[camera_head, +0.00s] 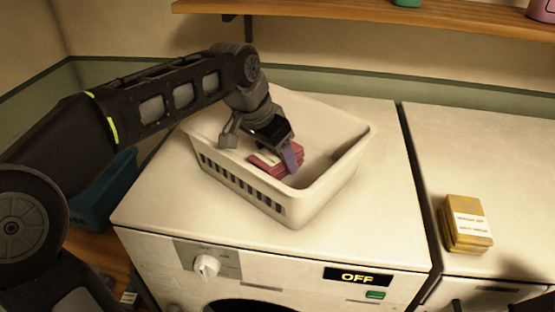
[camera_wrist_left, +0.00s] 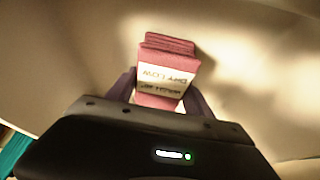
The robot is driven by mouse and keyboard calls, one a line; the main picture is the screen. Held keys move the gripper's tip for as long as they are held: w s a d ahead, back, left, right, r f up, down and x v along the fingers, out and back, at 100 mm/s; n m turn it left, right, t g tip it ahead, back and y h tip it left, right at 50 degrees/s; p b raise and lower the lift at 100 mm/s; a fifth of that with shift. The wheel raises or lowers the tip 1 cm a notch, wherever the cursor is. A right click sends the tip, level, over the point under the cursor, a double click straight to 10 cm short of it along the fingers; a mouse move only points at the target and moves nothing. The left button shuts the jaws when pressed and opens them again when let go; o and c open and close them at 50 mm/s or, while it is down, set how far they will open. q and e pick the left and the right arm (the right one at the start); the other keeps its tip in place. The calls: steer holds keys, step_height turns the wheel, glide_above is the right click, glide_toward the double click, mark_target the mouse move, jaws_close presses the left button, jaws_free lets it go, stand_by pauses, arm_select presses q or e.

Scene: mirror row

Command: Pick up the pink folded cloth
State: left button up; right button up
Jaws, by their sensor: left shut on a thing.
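The pink folded cloth (camera_head: 275,163) is inside the white laundry basket (camera_head: 291,212) in the head view. It has a white label band. My left gripper (camera_head: 290,160) reaches down into the basket and is shut on the cloth. In the left wrist view the cloth (camera_wrist_left: 166,68) sits between the two fingers (camera_wrist_left: 160,92), with its printed label facing the camera. I cannot tell whether the cloth touches the basket floor. My right gripper is not in view.
The basket stands on a white washing machine (camera_head: 150,215) with an OFF display. A yellow folded cloth (camera_head: 466,225) lies on the white surface to the right. A wooden shelf (camera_head: 380,15) hangs above at the back. A teal bin (camera_head: 108,190) is at the left.

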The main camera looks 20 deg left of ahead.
arm_select(q)
steer(key=shift+c, duration=0.5)
steer(key=shift+r, duration=0.1)
steer(key=shift+r+p, duration=0.3)
steer(key=shift+p, duration=0.05)
step_height(320, 180, up, 10)
steer(key=shift+f, duration=0.15)
